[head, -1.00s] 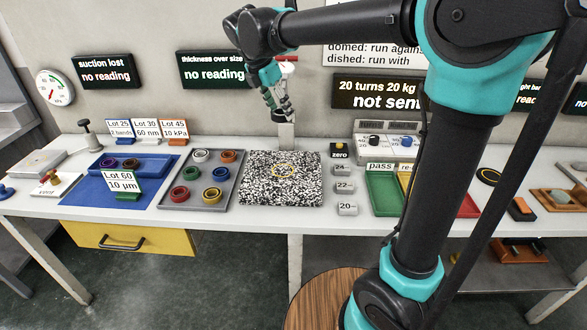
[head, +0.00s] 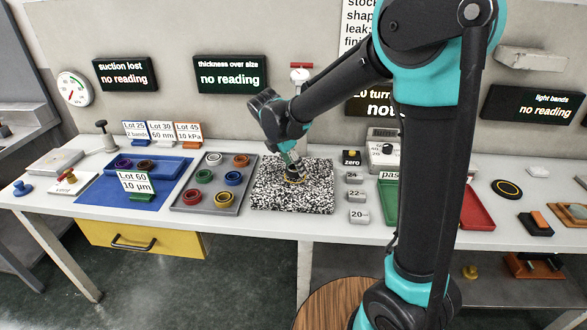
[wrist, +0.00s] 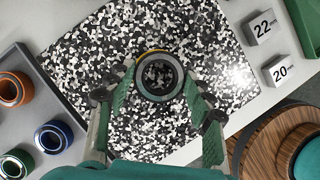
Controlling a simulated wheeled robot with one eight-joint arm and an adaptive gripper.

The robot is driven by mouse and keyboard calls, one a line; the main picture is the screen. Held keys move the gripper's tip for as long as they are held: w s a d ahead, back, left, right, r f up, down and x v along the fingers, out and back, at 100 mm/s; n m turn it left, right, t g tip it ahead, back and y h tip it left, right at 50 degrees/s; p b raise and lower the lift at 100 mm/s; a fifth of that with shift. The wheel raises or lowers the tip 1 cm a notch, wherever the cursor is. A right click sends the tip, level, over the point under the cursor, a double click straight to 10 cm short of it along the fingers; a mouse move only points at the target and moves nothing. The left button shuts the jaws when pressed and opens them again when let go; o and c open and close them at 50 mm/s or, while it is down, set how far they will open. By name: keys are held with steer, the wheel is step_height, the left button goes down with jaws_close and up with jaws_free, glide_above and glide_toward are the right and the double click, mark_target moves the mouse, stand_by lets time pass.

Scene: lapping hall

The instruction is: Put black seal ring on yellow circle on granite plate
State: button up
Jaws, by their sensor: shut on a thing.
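The black seal ring (wrist: 160,76) is held between the two fingers of my gripper (wrist: 160,88) in the wrist view. In the head view my gripper (head: 292,170) is low over the speckled black-and-white granite plate (head: 318,196). The yellow circle (wrist: 147,53) shows only as a thin arc at the ring's far edge; the rest is hidden by the ring and fingers. Speckle shows through the ring's hole. The ring looks flat and roughly over the circle. I cannot tell whether it touches the plate (wrist: 120,40).
A grey tray (head: 191,204) with several coloured rings stands just left of the plate. Blocks marked 24, 22 (head: 357,195) and 20 stand to its right. Screens (head: 231,75) hang on the wall behind. The plate around the ring is clear.

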steer(key=shift+f, duration=0.75)
steer(key=shift+f, duration=0.1)
steer(key=o, duration=1.2)
steer(key=v, duration=1.2)
